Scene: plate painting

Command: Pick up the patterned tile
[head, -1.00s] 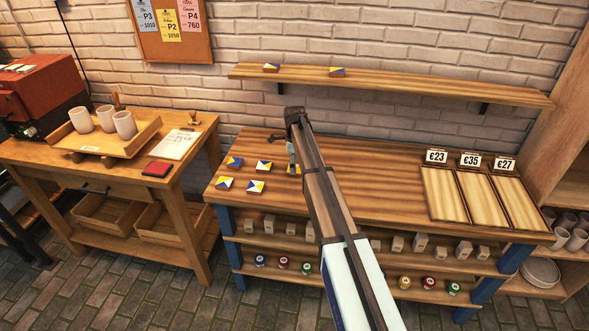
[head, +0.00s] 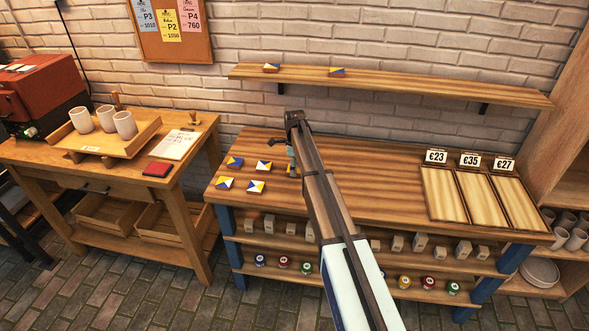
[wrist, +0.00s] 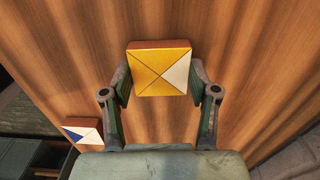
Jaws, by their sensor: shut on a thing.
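The patterned tile (wrist: 162,70), a square block with yellow triangles and one white triangle, sits between the fingers in the wrist view. My gripper (wrist: 162,88) is shut on it, with one finger at each side edge. In the head view my gripper (head: 292,165) is low over the left part of the workbench, just right of a group of tiles. The held tile is mostly hidden there, and I cannot tell whether it touches the bench top.
Several blue, yellow and white tiles (head: 264,166) lie left of my gripper on the workbench (head: 380,190). Empty wooden panels with price cards (head: 436,157) are at the right. A wall shelf (head: 420,85) with two tiles runs behind. The bench middle is clear.

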